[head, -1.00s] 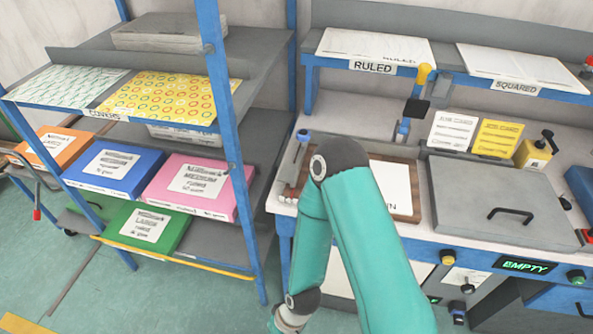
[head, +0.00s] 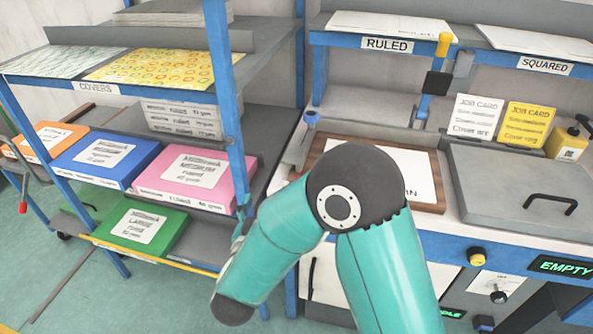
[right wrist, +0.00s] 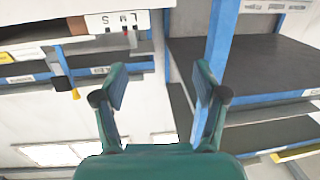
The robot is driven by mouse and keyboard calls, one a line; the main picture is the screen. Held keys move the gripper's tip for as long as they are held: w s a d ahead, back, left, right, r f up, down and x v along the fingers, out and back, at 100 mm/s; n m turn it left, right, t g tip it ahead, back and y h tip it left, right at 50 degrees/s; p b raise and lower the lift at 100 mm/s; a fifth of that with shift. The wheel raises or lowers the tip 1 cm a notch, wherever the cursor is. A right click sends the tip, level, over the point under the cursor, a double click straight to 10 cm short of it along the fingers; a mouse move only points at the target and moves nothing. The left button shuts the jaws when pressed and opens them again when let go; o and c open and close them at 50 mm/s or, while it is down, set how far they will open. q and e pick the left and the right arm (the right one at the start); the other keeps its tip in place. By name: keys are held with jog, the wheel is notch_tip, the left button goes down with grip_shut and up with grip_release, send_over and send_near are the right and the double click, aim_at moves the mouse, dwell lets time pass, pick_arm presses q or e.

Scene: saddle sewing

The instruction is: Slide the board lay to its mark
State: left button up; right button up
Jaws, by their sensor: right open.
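In the head view, a wooden board (head: 425,205) with a white sheet (head: 412,180) lies on the bench, partly hidden by my teal arm. A blue-topped upright piece (head: 310,119) stands at the bench's left end; I cannot tell whether it is the board lay. In the right wrist view, a pale strip (right wrist: 108,23) carries the letters L M S, with a small red-tipped piece beside it. My right gripper (right wrist: 160,82) is open and empty, its fingers wide apart, with the strip beyond them. Its fingers do not show in the head view. My left gripper is not in view.
A shelf rack with blue posts (head: 229,110) stands left of the bench, close to my arm; a post (right wrist: 222,38) also shows in the right wrist view. Blue, pink (head: 197,178) and green boxes fill its shelves. A grey lid (head: 515,185) lies right of the board.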

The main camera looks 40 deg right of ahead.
aim_at(293, 152)
jog(key=w+d, duration=0.3)
jog(key=d, duration=0.1)
jog(key=w+d+r+h+p, duration=0.1)
jog(key=w+d, duration=0.2)
jog(key=d, duration=0.2)
jog(key=w+d+r+m+h+p, duration=0.1)
jog(key=w+d, duration=0.2)
jog(key=d, duration=0.1)
jog(key=shift+w+d+r+g, duration=0.1)
jog(key=shift+w+d+g, duration=0.05)
jog(key=shift+d+g, duration=0.25)
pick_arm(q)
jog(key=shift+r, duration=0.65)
pick_arm(e)
jog(key=shift+a, duration=0.1)
jog(key=c, duration=1.2)
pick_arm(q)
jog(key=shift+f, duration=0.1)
pick_arm(e)
jog(key=shift+a, duration=0.1)
jog(key=shift+c, duration=0.4)
